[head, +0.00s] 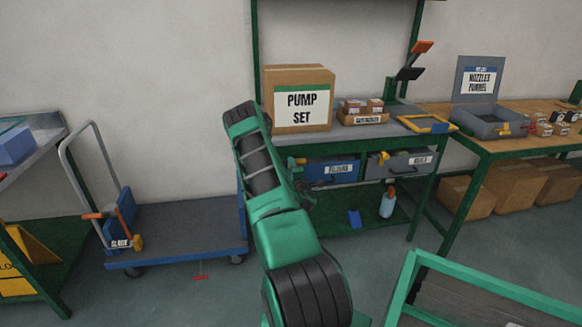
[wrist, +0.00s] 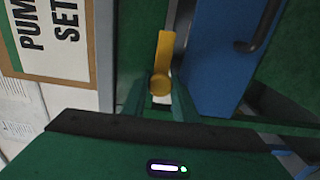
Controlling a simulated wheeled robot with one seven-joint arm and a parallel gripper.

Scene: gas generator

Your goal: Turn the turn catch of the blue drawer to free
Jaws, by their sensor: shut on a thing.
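The blue drawer (head: 320,173) sits under the grey workbench top in the head view, with a white label on its front. Its blue front (wrist: 215,65) and a dark handle (wrist: 262,30) also show in the wrist view. The yellow turn catch (head: 295,161) is at the drawer's upper left; in the wrist view the catch (wrist: 164,60) has a round hub and a lever pointing up the picture. My gripper (wrist: 160,102) is shut on the catch, a green finger on either side of its hub. In the head view my arm hides most of the gripper.
A grey drawer (head: 405,165) with its own yellow catch is to the right. A PUMP SET box (head: 298,98) and a small-parts tray (head: 362,117) stand on the bench. A bottle (head: 387,203) and a blue item (head: 354,218) are on the lower shelf. A cart (head: 180,245) stands left.

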